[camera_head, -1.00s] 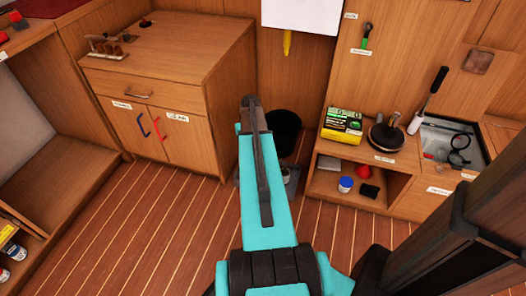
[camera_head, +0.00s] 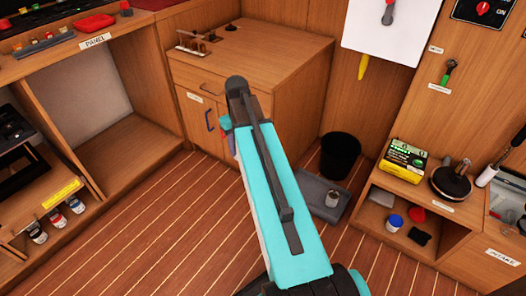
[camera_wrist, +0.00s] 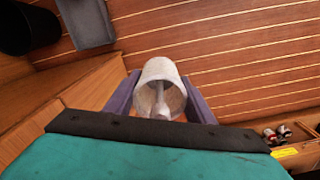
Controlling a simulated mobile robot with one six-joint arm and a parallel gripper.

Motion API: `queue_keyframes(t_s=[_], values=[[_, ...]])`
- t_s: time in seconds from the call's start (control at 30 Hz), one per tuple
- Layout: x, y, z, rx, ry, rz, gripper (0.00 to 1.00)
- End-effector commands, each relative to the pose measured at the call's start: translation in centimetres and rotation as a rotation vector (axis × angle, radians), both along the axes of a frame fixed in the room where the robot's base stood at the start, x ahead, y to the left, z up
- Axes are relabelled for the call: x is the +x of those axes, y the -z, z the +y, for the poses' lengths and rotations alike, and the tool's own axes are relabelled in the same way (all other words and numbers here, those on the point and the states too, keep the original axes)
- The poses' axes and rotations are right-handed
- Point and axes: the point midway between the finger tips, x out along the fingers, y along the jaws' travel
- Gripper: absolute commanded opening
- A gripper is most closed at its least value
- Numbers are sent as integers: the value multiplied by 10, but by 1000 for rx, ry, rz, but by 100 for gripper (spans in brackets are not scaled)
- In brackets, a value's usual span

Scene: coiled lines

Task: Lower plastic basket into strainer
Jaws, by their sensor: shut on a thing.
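A pale, translucent plastic basket (camera_wrist: 160,72), shaped like a cup with a stem inside, is held in the wrist view. My gripper (camera_wrist: 160,80) is shut on it, with one purple finger on each side. Its open end faces the wrist camera. In the head view my arm hides nearly all of the gripper and basket. I cannot identify the strainer for certain. The counter at the right has a dark round pot-like thing (camera_head: 452,182) on it, and the labelled intake cabinet (camera_head: 497,256) is partly cut off at the right edge.
A grey tray (camera_head: 313,190) with a small metal can (camera_head: 332,199) lies on the floor beside a black bucket (camera_head: 340,156). A wooden cabinet (camera_head: 250,75) stands behind my arm. A green and yellow box (camera_head: 405,160) sits on the right counter. Open plank floor lies at left.

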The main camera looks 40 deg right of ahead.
Motion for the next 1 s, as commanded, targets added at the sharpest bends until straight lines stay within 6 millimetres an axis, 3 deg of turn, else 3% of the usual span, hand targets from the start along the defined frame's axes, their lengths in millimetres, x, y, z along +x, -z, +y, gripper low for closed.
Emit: queue_keyframes(t_s=[0.03,0.5,1.0], values=[[6,-9,16,-1,-38,-2,22],[45,-76,146,-1,-330,-2,22],[57,-108,229,0,-454,1,22]])
